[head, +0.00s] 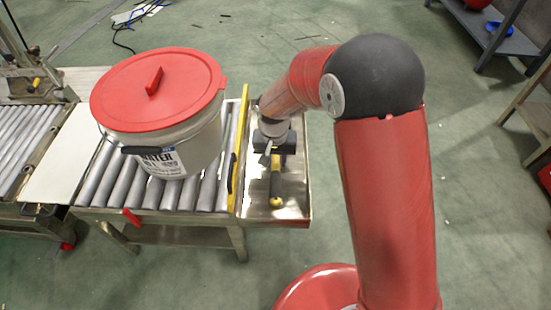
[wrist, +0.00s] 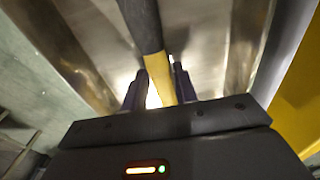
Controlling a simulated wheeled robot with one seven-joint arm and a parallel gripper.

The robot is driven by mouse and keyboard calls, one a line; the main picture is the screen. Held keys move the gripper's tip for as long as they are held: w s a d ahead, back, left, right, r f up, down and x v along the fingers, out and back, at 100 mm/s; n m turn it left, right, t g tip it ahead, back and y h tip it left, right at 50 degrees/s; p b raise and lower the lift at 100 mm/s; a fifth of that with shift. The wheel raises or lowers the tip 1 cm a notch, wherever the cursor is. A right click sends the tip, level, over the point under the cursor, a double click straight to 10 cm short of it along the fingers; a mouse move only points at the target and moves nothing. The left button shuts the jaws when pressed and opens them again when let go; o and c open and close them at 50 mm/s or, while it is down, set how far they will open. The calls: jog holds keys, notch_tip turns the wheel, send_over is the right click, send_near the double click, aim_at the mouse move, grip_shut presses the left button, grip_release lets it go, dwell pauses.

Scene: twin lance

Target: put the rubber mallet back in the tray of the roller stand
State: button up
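The rubber mallet (head: 276,187), with a black and yellow handle, is over the metal tray (head: 299,205) on the right end of the roller stand. I cannot tell whether it rests on the tray floor or hangs just above. My gripper (head: 274,155) is low over the tray, at the far part of the mallet. In the wrist view the fingers (wrist: 160,86) stand close on both sides of the yellow part of the handle (wrist: 153,66) and look shut on it. The mallet's head is not clearly seen; my gripper hides part of the mallet.
A large pail with a red lid (head: 160,90) stands on the rollers (head: 100,175), left of the tray. A yellow rail (head: 239,150) separates rollers and tray. Open green floor lies to the right, with a grey shelf (head: 490,35) at the back right.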

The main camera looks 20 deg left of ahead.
aim_at(275, 163)
jog(key=o, duration=0.3)
jog(key=shift+r, duration=0.1)
jog(key=r, duration=0.4)
jog(key=r+p, duration=0.1)
jog(key=r, duration=0.3)
jog(key=r+p, duration=0.1)
jog(key=r, duration=0.3)
jog(key=shift+s, duration=0.3)
jog(key=s+d+r+t, duration=0.1)
jog(key=d+r, duration=0.7)
jog(key=d, duration=0.3)
jog(key=s+d+r+t, duration=0.1)
jog(key=s+d+r, duration=0.1)
jog(key=s+d, duration=0.3)
jog(key=s+d+r+m+t, duration=0.1)
jog(key=s+d+r, duration=0.1)
jog(key=s+d, duration=0.3)
jog(key=s+d+r+m+t, duration=0.1)
jog(key=s+d+t, duration=0.1)
jog(key=s+d, duration=0.4)
jog(key=shift+s+d+r, duration=0.1)
jog(key=shift+d+r, duration=0.1)
jog(key=shift+d, duration=0.3)
jog(key=shift+d+r, duration=0.2)
jog(key=shift+d, duration=0.25)
